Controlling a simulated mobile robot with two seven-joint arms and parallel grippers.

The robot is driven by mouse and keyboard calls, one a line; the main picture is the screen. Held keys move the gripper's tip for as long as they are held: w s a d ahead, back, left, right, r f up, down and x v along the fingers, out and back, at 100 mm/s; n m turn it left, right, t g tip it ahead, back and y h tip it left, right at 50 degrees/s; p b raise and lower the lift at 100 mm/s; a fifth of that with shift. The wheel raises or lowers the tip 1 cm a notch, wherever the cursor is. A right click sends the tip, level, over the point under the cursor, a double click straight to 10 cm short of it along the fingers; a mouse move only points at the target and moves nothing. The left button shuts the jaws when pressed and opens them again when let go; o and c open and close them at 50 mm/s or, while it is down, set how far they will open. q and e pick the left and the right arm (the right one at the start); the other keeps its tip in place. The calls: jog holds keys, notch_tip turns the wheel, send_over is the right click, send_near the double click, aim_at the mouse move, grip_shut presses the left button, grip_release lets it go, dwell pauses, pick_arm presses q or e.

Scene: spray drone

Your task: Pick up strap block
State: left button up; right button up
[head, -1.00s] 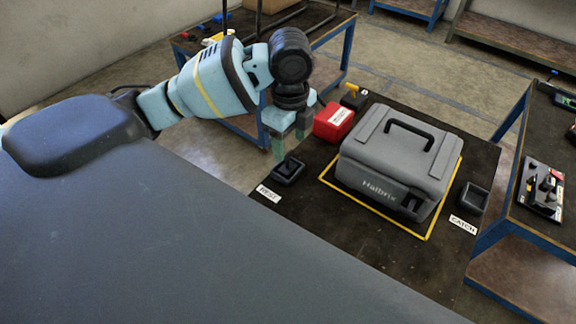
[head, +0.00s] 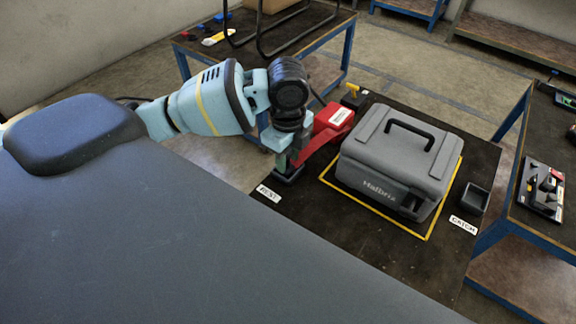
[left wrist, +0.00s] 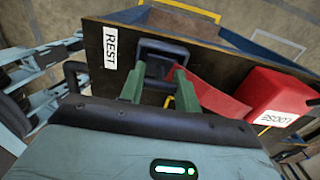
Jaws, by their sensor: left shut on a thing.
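My left gripper (head: 286,160) is low at the REST tray (head: 287,178), at the near left edge of the dark table. Its two green fingers also show in the left wrist view (left wrist: 159,80), over the black tray (left wrist: 165,50). It is shut on the strap block, which is mostly hidden between the fingers. A red strap (left wrist: 205,92) runs from the fingers to a red box (left wrist: 268,98) labelled LOOSE. The strap and the red box (head: 333,118) also show in the head view. My right gripper is not in view.
A grey case (head: 395,160) with a black handle stands inside a yellow outline, right of the gripper. A black CATCH tray (head: 473,198) lies beyond it on the right. A black and yellow item (head: 353,96) stands behind the red box. The front strip of the table is clear.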

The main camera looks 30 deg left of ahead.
pick_arm(q)
jog(key=shift+c, duration=0.5)
jog(key=shift+r, duration=0.1)
jog(key=shift+r, duration=0.55)
notch_tip(320, 180, up, 2)
jog(key=shift+r, duration=0.1)
jog(key=shift+s+d+r, duration=0.15)
jog(key=shift+s, duration=0.45)
jog(key=s+d+r, duration=0.1)
jog(key=s+d, duration=0.1)
jog(key=s, duration=1.2)
jog(key=shift+s+d+p, duration=0.25)
jog(key=shift+d+p, duration=0.1)
jog(key=shift+d, duration=0.05)
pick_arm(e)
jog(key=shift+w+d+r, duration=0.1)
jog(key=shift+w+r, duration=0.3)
pick_arm(q)
jog(key=shift+r, duration=0.1)
